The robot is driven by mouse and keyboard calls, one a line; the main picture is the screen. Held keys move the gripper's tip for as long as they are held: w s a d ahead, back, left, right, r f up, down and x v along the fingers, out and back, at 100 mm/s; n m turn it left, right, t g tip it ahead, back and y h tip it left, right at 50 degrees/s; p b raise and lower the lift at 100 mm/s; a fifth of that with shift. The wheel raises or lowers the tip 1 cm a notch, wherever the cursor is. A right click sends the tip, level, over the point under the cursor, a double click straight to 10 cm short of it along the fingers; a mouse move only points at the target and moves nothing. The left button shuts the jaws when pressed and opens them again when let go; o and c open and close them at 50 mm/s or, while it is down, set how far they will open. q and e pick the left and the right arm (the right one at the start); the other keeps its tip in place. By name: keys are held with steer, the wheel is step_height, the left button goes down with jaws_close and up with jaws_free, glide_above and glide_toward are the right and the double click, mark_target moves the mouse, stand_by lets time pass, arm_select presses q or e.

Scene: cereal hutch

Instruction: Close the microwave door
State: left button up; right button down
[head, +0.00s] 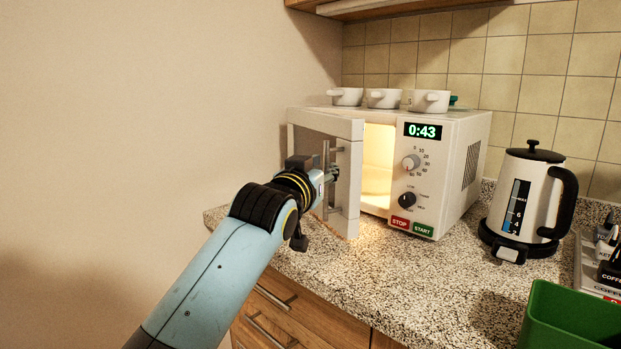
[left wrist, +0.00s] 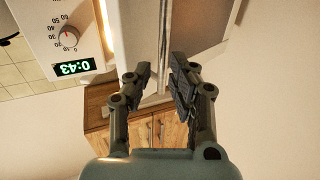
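The white microwave (head: 462,165) stands on the counter with its lit inside showing and 0:43 on its display. Its door (head: 349,200) is partly open, swung out at the left side. The metal handle (head: 326,155) runs upright on the door's outer face. My left gripper (head: 332,174) is at the handle, and its arm hides part of the door. In the left wrist view, the fingers (left wrist: 160,80) are apart, with the handle bar (left wrist: 163,45) in line with the gap between their tips. Contact cannot be told. My right gripper is not in view.
Several white cups (head: 385,98) sit on top of the microwave. A kettle (head: 527,200) stands to its right, with a green bin (head: 570,315) in front. Speckled counter (head: 400,275) in front of the microwave is clear. A plain wall (head: 150,100) is at left.

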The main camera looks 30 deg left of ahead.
arm_select(q)
steer(key=s, duration=0.7)
steer(key=shift+s+d, duration=0.3)
steer(key=shift+d, duration=0.05)
steer(key=shift+c, duration=0.4)
